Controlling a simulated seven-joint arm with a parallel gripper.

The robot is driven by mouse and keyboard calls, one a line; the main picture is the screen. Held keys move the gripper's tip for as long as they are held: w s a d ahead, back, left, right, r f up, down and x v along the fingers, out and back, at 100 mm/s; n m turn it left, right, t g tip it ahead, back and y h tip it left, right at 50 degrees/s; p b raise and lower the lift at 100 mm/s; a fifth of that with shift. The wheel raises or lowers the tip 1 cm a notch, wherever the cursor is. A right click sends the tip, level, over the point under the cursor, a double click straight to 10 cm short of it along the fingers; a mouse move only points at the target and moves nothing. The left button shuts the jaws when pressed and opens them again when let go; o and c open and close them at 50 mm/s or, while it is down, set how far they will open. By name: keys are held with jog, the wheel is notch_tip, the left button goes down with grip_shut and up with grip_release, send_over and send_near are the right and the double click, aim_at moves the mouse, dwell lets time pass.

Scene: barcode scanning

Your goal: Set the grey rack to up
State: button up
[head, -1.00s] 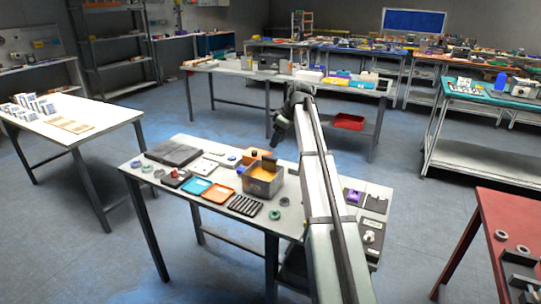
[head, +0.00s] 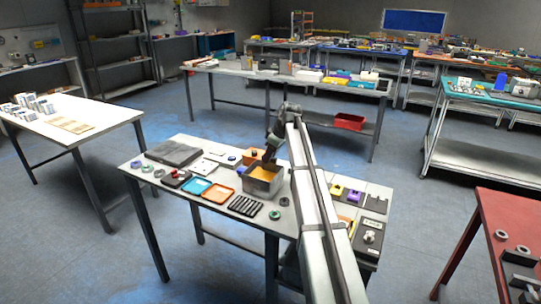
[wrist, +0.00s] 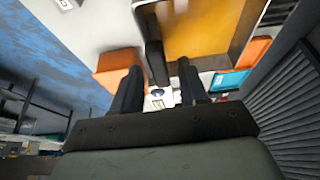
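A grey open-topped box (head: 262,183) with an orange-yellow inside stands near the middle of the table. I cannot tell surely whether it is the grey rack; a dark ribbed rack (head: 245,206) lies flat in front of it. My gripper (head: 268,158) is low at the box's back edge. In the wrist view, the two fingers of my gripper (wrist: 160,66) are apart. A dark upright bar (wrist: 154,50) shows between them, in front of the box's yellow inside (wrist: 205,28). Whether a finger touches it is unclear.
An orange block (head: 250,156) lies behind the box. Blue (head: 195,185) and orange (head: 217,193) trays lie left of it. Green rings (head: 274,214) lie at the front. My arm hides part of the table's right side.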

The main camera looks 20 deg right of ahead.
grip_shut()
jog(key=shift+r, duration=0.1)
dwell(0.4)
jog(key=shift+w+r, duration=0.1)
jog(key=shift+r, duration=2.15)
jog(key=shift+c, duration=1.4)
grip_release()
jog(key=shift+r, duration=0.15)
jog(key=o, duration=0.3)
jog(key=shift+o, duration=0.2)
jog(key=v, duration=1.3)
jog(key=shift+r, duration=0.25)
